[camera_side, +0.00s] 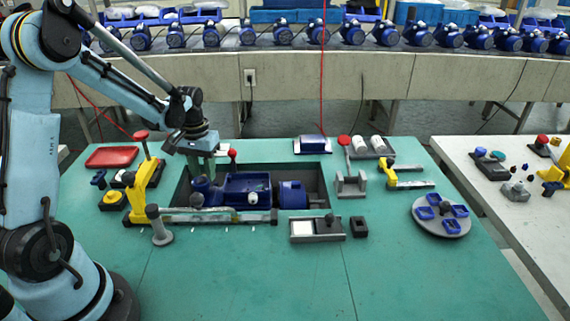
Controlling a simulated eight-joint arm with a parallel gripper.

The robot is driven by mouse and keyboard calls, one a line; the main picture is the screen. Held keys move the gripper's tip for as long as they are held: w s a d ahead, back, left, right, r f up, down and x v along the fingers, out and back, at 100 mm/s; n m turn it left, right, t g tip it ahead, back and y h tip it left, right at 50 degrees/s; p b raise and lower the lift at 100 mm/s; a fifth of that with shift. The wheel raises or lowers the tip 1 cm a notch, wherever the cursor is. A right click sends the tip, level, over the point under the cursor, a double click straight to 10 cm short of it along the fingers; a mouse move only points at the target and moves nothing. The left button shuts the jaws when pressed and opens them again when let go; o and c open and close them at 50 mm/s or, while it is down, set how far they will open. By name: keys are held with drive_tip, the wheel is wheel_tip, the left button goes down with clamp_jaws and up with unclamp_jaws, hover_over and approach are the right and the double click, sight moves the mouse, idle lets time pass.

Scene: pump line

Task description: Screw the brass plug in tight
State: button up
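My gripper (204,168) points down over the left end of the blue pump (247,184), close to it. At this size I cannot tell whether its fingers are open or shut, or whether they touch the pump. The pump lies in a dark rectangular recess (321,168) in the green table. A small white round part (253,198) shows at the pump's front. I cannot make out the brass plug; the gripper and pump may hide it.
A yellow lever stand (143,190) is just left of the recess, and a grey bar (215,216) runs along its front. A red tray (112,157) lies behind at left. A grey round plate (441,222) with blue parts is at right. The front of the table is clear.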

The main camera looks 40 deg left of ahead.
drive_tip(key=shift+r, duration=0.15)
drive_tip(key=shift+r, duration=2.15)
wheel_tip(320, 180, up, 2)
drive_tip(key=n, duration=0.6)
drive_tip(key=shift+r+n, duration=0.15)
drive_tip(key=shift+n, duration=0.15)
drive_tip(key=shift+f, duration=3.45)
clamp_jaws()
